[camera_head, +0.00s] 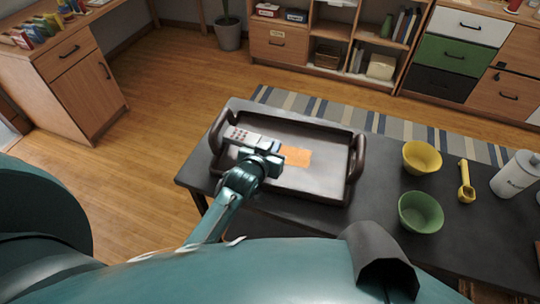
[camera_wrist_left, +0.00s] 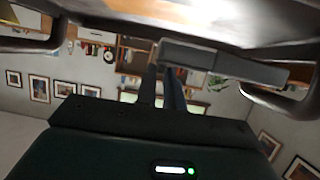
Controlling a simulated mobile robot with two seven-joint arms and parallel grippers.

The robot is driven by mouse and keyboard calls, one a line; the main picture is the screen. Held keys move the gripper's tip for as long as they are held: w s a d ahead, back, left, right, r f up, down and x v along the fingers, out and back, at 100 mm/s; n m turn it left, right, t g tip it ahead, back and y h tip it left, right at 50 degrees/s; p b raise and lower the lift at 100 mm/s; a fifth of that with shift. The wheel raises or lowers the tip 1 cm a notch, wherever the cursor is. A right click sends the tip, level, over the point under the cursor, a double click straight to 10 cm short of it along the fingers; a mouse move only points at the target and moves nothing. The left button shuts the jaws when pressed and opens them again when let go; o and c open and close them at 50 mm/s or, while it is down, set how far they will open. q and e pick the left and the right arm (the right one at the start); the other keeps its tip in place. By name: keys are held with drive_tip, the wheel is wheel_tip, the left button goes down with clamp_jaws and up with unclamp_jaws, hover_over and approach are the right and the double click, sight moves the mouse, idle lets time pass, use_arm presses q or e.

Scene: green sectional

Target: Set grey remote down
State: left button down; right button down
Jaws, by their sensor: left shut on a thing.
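The grey remote (camera_head: 243,136) is at the left part of the dark tray (camera_head: 325,186) in the head view, with its buttons facing up. My left gripper (camera_head: 268,153) is shut on the remote near its right end. In the left wrist view the remote (camera_wrist_left: 225,63) shows edge-on as a grey bar at the fingertips (camera_wrist_left: 167,80), close to the tray surface. I cannot tell whether it touches the tray. An orange flat piece (camera_head: 297,155) lies in the tray right of the gripper. My right gripper is not in view.
The tray stands on a dark table (camera_head: 385,205). To its right are a yellow bowl (camera_head: 421,157), a green bowl (camera_head: 420,212), a yellow scoop (camera_head: 466,182) and a white canister (camera_head: 515,175). The tray's raised handles (camera_head: 356,158) flank it. The tray's right part is clear.

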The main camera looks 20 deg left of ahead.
use_arm(q)
drive_tip(key=shift+f, duration=1.85)
drive_tip(key=c, duration=1.5)
unclamp_jaws()
